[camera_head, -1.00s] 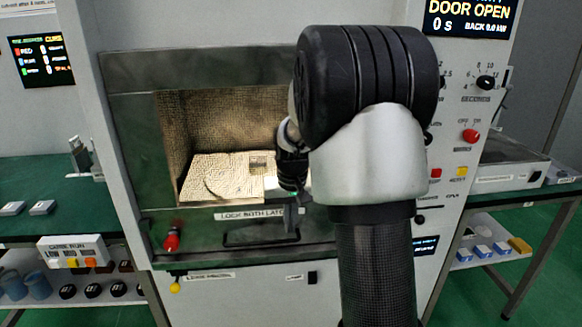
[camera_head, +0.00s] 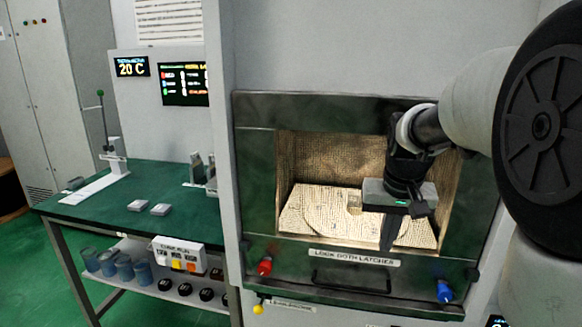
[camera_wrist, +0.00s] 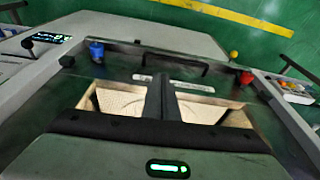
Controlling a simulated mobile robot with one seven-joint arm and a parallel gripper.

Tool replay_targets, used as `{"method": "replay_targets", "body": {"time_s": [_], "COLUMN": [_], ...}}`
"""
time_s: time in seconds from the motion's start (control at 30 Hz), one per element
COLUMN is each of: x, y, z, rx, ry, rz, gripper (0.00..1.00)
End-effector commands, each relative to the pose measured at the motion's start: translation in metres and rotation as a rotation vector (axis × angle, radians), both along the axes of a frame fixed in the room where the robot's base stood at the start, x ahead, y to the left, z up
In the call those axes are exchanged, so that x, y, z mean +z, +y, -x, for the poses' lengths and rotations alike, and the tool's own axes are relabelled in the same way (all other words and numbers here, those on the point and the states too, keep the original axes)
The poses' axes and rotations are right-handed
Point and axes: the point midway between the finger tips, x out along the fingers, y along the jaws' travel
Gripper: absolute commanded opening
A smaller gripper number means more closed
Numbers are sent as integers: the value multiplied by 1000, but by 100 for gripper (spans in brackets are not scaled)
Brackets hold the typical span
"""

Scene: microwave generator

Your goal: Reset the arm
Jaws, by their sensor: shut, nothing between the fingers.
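My gripper (camera_head: 388,238) hangs in front of the open microwave chamber (camera_head: 330,155), with its fingers pointing down. Its fingers are closed together with nothing between them, and in the wrist view the shut fingers (camera_wrist: 163,95) stand over the chamber opening. My arm comes in from the right and hides part of the chamber's upper right.
The frame has a red latch (camera_head: 265,266) at lower left and a blue latch (camera_head: 444,291) at lower right. A black handle (camera_head: 350,281) runs below the opening. A green-topped table (camera_head: 110,212) stands left, with small grey blocks (camera_head: 160,209) and a lever stand (camera_head: 115,155).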

Motion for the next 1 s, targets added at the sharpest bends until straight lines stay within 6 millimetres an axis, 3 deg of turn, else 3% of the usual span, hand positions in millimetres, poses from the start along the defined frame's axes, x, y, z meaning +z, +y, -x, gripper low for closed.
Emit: {"method": "replay_targets", "body": {"time_s": [0.1, 0.2, 0.5, 0.7, 0.77, 1.0], "x": [30, 40, 38, 26, 50, 103], "y": [31, 52, 82, 93, 93, 93], "z": [51, 92, 172, 209, 208, 207], "rx": [58, 104, 192, 234, 234, 232], "ry": [-62, -106, -191, -235, -233, -230], "rz": [7, 13, 27, 35, 35, 34], "gripper": [0, 0, 0, 0, 0, 0]}}
